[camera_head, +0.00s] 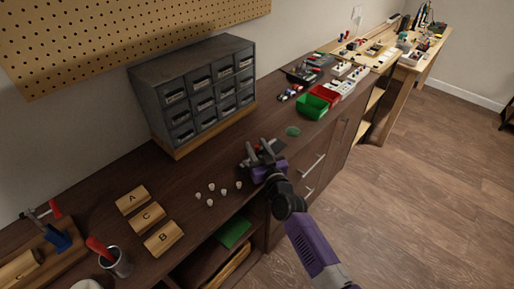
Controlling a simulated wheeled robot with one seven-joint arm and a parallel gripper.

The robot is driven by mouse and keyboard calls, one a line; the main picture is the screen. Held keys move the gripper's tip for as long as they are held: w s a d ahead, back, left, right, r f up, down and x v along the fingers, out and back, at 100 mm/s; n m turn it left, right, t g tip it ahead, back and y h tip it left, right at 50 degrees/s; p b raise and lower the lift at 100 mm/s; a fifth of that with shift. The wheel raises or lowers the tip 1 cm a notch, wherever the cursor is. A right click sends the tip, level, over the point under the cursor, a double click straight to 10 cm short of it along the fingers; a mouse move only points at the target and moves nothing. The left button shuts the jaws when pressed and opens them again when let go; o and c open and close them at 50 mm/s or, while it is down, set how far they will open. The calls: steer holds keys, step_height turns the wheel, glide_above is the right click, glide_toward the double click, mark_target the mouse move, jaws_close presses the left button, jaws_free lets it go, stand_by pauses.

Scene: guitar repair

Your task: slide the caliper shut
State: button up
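My gripper (257,156) is at the end of my purple and black arm, low over the dark wooden cabinet top, near its front edge. Small dark and grey parts show around its fingertips. I cannot tell the caliper apart from the gripper there, nor how far its jaws stand open. The fingers are too small and dark to show whether they are open or shut on something.
Several small white knobs (211,188) lie left of my gripper. Wooden blocks A, C (147,217) and B lie farther left. A grey drawer cabinet (196,94) stands behind. Green (312,106) and red (325,93) bins stand to the right, past a green disc (293,131).

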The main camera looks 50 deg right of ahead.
jaws_close()
stand_by(1.3)
